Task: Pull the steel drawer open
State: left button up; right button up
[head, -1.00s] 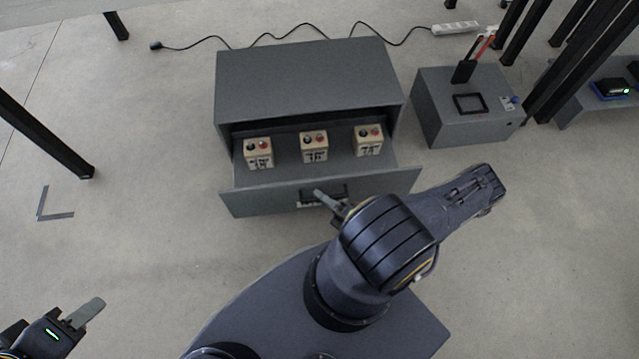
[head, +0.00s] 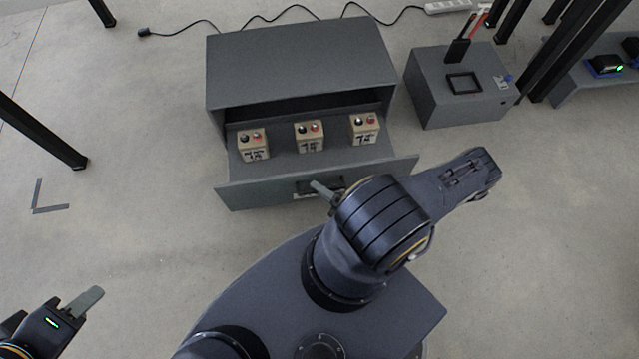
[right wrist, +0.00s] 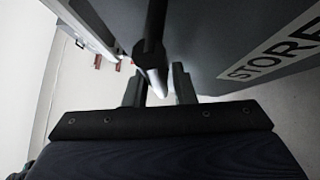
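The steel drawer (head: 232,196) is part way out of its grey cabinet (head: 300,65). Its dark handle (head: 305,185) is on the front panel, partly hidden by my right arm. In the right wrist view the handle bar (right wrist: 152,45) lies between the two fingers of my right gripper (right wrist: 158,85), beside the drawer front (right wrist: 225,40) with "STORE" lettering. A fingertip of the right gripper (head: 322,189) shows at the handle in the head view. My left gripper (head: 80,305) is at the lower left, away from the drawer; its finger gap cannot be made out.
Three numbered blocks (head: 253,146), (head: 309,137), (head: 364,129) sit inside the drawer. A grey box (head: 460,100) with a red-handled tool stands right of the cabinet. A cable runs behind. Dark posts (head: 45,135) stand at left and upper right.

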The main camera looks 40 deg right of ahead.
jog(key=shift+s, duration=0.1)
jog(key=v, duration=0.7)
jog(key=shift+s+p, duration=0.35)
jog(key=shift+p, duration=0.1)
jog(key=shift+d, duration=0.1)
